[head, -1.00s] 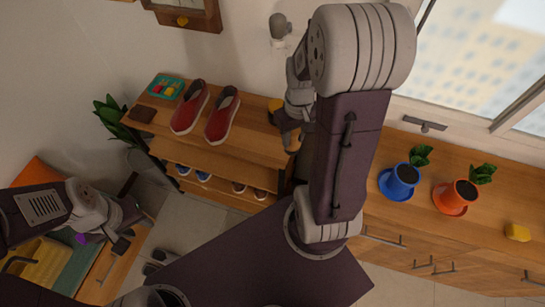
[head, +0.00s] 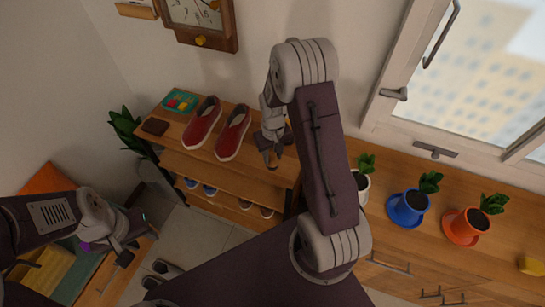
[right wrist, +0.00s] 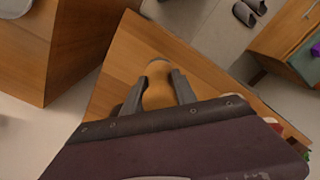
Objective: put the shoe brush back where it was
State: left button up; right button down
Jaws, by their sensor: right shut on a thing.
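My right gripper (right wrist: 158,92) is shut on the shoe brush (right wrist: 157,86), a tan wooden piece with a greyish end, seen between the fingers in the right wrist view. In the head view my right gripper (head: 270,155) is over the right end of the wooden shoe rack (head: 225,174), right of the red shoes. The brush is small and mostly hidden there. I cannot tell whether it touches the rack top. My left gripper (head: 128,252) is at lower left near a wooden bench; its jaw state is unclear.
Red shoes (head: 233,133), a dark brown flat item (head: 155,126) and a teal tray (head: 180,101) stand on the rack top. More shoes fill the lower shelves. Potted plants, including a blue pot (head: 409,207) and an orange pot (head: 462,227), line the cabinet at right.

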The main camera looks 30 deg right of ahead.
jog(key=shift+w+f, duration=0.15)
jog(key=shift+f, duration=0.7)
jog(key=c, duration=1)
grip_release()
jog(key=shift+f, duration=0.15)
jog(key=r, duration=1.2)
jog(key=shift+s+r, duration=0.25)
jog(key=s+a, duration=0.7)
jog(key=s, duration=0.5)
jog(key=shift+a+f+n+t, duration=0.2)
jog(key=shift+f+n+t, duration=0.1)
jog(key=shift+f+t, duration=0.1)
